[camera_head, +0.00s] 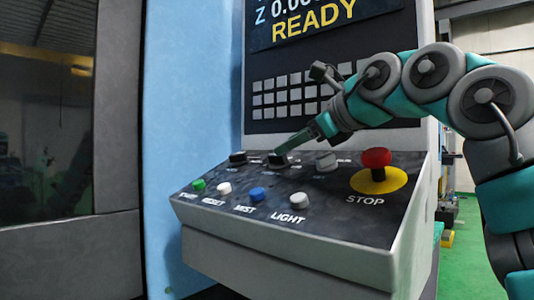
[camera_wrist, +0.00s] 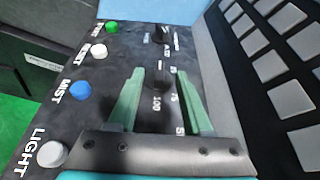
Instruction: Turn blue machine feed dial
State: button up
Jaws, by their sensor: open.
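The control panel (camera_head: 290,205) of the blue machine (camera_head: 190,90) has a row of dark and grey dials along its back edge. My gripper (camera_head: 287,150) is over the middle dial (camera_head: 278,160), tilted down toward the panel. In the wrist view my gripper (camera_wrist: 160,72) has its two green fingers apart, one on each side of a dark dial (camera_wrist: 163,80). Numbers such as 50, 75 and 100 are printed around this dial. I cannot tell whether the fingers touch it. The dial's name label is not legible.
Another dark dial (camera_head: 238,157) is to the left and a grey dial (camera_head: 327,160) to the right. A red STOP button (camera_head: 376,160) is at the right. Green (camera_head: 198,184), white (camera_head: 224,188), blue (camera_head: 257,194) and LIGHT (camera_head: 298,200) buttons line the front. A keypad (camera_head: 290,95) rises behind.

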aim_at(271, 155)
jog(key=x, duration=0.5)
jog(key=shift+w+a+f, duration=0.15)
jog(key=shift+a, duration=0.1)
jog(key=shift+w+a+f, duration=0.1)
jog(key=shift+w+f, duration=0.05)
jog(key=shift+w, duration=0.15)
jog(key=shift+c, duration=0.2)
grip_shut()
